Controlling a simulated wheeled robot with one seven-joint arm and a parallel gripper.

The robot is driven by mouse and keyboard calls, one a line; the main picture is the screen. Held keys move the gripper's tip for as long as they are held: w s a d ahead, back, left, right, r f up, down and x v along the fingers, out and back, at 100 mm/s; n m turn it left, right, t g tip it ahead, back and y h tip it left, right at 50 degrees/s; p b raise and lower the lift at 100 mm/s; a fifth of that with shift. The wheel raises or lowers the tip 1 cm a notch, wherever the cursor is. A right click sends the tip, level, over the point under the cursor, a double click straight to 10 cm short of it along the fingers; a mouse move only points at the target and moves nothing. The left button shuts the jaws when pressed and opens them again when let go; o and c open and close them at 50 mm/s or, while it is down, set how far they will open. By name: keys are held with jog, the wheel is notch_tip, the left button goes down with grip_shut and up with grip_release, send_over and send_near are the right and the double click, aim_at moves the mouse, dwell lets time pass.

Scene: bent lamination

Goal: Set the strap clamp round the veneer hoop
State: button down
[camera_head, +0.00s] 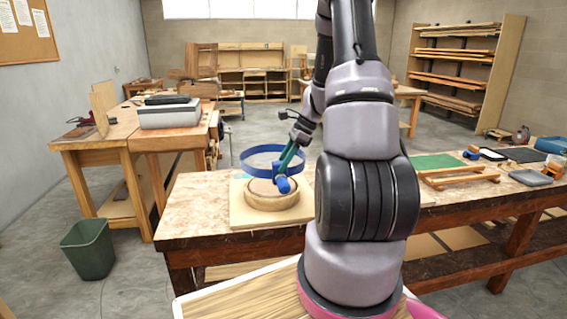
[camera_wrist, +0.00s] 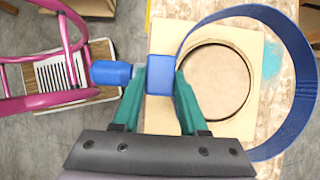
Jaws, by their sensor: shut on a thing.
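The veneer hoop (camera_head: 271,203) is a pale wooden ring on a light square board (camera_head: 238,212) on the workbench. It also shows in the wrist view (camera_wrist: 252,62), seen from above. The strap clamp (camera_head: 245,168) is a wide blue loop with a blue buckle block and handle. My gripper (camera_wrist: 161,82) has its teal fingers shut on the block. In the wrist view the strap (camera_wrist: 303,95) sweeps round the hoop's right side, off-centre from it. In the head view the loop appears raised above the hoop and set back from it. My arm hides part of the bench.
The workbench (camera_head: 190,215) carries a green mat (camera_head: 438,161), a wooden frame (camera_head: 455,177) and a grey tray (camera_head: 532,177) on the right. A second bench with a grey case (camera_head: 168,115) stands at left. A green bin (camera_head: 88,248) is on the floor. The bench left of the board is clear.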

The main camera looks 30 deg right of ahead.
jog(key=shift+s+a+f, duration=0.1)
jog(key=shift+a+f, duration=0.05)
jog(key=shift+a, duration=0.15)
jog(key=shift+f, duration=2.35)
jog(key=shift+f, duration=4.35)
